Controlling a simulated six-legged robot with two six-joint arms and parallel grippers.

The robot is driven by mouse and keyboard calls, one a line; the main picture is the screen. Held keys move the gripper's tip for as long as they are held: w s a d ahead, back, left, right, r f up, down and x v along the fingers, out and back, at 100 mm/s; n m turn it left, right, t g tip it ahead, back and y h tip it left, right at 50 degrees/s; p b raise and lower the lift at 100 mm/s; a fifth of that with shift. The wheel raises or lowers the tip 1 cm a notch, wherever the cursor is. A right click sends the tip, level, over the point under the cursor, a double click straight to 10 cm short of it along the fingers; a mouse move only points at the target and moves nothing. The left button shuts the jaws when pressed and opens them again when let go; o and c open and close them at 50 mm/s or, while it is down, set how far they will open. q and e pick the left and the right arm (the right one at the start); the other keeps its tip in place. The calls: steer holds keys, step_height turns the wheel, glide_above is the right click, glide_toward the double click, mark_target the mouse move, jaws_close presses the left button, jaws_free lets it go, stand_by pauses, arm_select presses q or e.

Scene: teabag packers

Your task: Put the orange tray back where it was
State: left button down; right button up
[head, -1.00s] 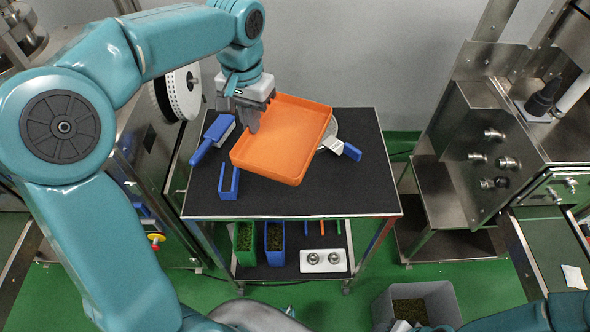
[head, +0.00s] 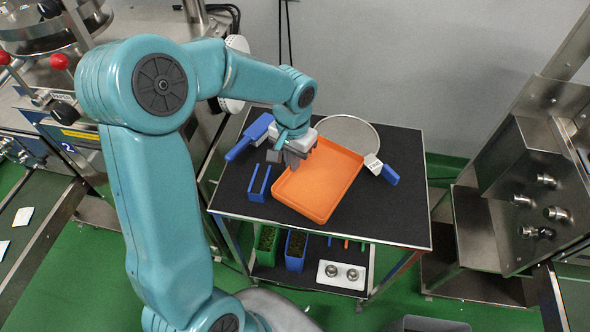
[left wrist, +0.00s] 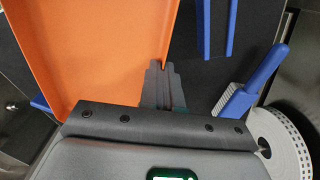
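The orange tray (head: 318,183) is on or just above the black top of the cart (head: 398,219), turned at an angle; I cannot tell if it fully rests there. My left gripper (head: 297,158) is at the tray's upper-left side. In the left wrist view the dark fingers (left wrist: 163,85) are close together at the wall of the tray (left wrist: 100,50), one inside and one outside, shut on it. My right gripper is not in view.
A blue-handled brush (head: 249,137) and a narrow blue holder (head: 259,183) lie left of the tray. The cart's front right corner is clear. Steel machines stand at both sides.

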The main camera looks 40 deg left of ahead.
arm_select(q)
steer(key=shift+w+f, duration=0.15)
steer(key=shift+f, duration=2.4)
steer(key=shift+f, duration=0.2)
steer(key=c, duration=1.4)
jaws_free()
steer(key=shift+o, duration=0.2)
step_height(320, 180, up, 13)
steer(key=shift+f, duration=0.2)
steer(key=shift+f, duration=0.1)
